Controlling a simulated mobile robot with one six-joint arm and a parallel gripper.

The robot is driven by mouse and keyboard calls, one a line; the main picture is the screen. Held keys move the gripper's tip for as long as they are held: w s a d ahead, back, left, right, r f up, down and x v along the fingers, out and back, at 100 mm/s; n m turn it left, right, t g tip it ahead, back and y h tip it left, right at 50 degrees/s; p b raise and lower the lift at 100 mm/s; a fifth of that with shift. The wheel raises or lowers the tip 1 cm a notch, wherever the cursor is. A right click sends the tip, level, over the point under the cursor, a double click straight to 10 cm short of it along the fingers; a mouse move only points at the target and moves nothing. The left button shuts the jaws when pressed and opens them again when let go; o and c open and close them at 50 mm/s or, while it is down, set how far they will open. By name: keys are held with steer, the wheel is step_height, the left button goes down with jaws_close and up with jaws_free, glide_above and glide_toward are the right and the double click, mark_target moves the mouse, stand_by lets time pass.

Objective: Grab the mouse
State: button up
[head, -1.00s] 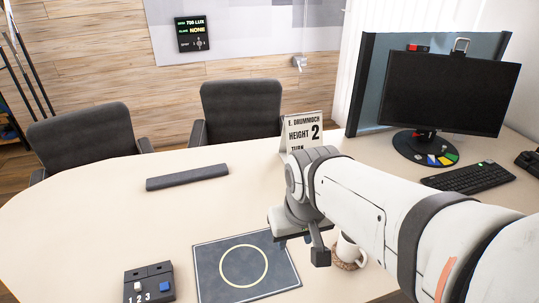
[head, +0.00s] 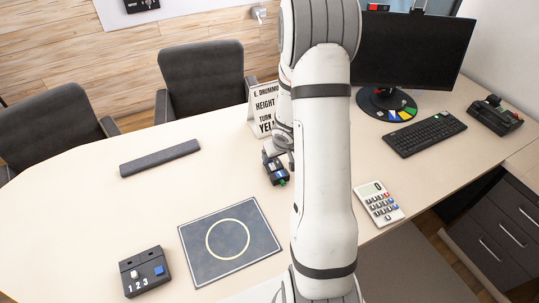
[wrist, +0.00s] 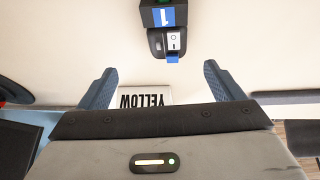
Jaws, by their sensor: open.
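I cannot make out a mouse for sure in either view. A small dark device (head: 276,170) with blue and green parts stands on the desk just left of my arm in the head view. In the wrist view, a dark box (wrist: 163,15) with a blue label and a rounded dark piece with a white panel (wrist: 173,42) show at the top, beyond my fingertips. My gripper (wrist: 160,72) is open, with nothing between its fingers. In the head view it is mostly hidden behind my arm, near the standing sign.
The sign (head: 263,107) stands behind the dark device. The keyboard (head: 425,133), monitor (head: 414,50), phone-like device (head: 495,116) and calculator (head: 379,203) are right of my arm. A dark mat (head: 202,250), button box (head: 145,272) and grey bar (head: 160,158) lie left.

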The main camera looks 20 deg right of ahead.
mark_target(275, 166)
steer(key=shift+y, duration=0.6)
steer(key=x, duration=0.7)
steer(key=shift+s+f, duration=0.15)
steer(key=shift+s, duration=0.25)
steer(key=b+x, duration=0.2)
steer(key=x, duration=0.3)
steer(key=shift+w+d+f, duration=0.1)
steer(key=shift+w, duration=0.15)
steer(key=c, duration=1.1)
